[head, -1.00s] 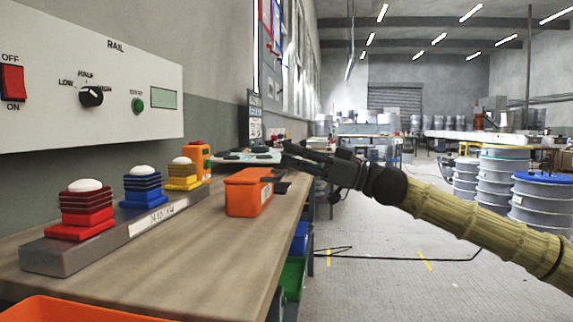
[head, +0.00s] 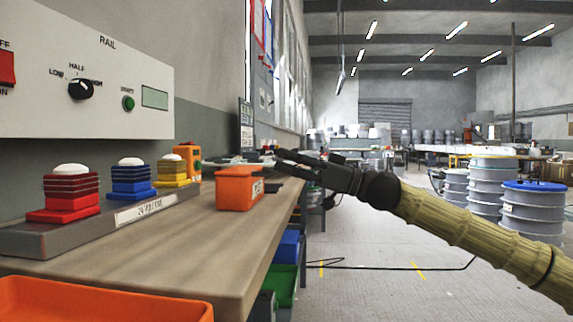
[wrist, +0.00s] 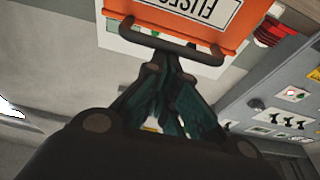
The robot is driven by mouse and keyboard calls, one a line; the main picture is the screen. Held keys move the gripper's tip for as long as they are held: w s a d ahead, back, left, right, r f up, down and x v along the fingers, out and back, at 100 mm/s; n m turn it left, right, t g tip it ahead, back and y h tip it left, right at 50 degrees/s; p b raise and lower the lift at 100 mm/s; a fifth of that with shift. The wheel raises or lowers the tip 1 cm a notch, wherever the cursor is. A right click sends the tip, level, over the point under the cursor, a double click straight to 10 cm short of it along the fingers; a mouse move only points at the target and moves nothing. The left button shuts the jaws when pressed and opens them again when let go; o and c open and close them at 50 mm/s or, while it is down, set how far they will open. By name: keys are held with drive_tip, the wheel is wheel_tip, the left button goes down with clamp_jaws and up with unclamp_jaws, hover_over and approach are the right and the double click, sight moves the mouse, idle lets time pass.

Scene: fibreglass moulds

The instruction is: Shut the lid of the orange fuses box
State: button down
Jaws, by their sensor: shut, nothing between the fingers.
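The orange fuses box (head: 238,193) stands on the wooden bench near its right edge. Its orange top (head: 239,173) looks low over the body, but I cannot tell whether the lid is fully shut. A dark piece (head: 272,187) sticks out at its right side. My gripper (head: 281,158) is above and right of the box, fingers shut and empty. In the wrist view, the orange box face (wrist: 185,18) with its upside-down label fills the top. A dark handle bar (wrist: 150,38) crosses in front of my gripper's fingertips (wrist: 165,62); I cannot tell if they touch.
A strip with red (head: 70,195), blue (head: 132,180) and yellow (head: 177,170) button stacks lies left of the box. A wall panel (head: 90,75) hangs above. An orange bin (head: 100,300) is at the front. Drums (head: 533,210) stand on the floor at right.

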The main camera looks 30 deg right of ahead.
drive_tip(key=shift+a+f, duration=0.15)
wheel_tip(320, 180, up, 4)
drive_tip(key=d+p, duration=0.1)
drive_tip(key=p, duration=0.1)
drive_tip(key=f+p+v, duration=0.2)
drive_tip(key=v, duration=0.7)
drive_tip(key=shift+s, duration=0.2)
drive_tip(key=shift+a+f, duration=0.1)
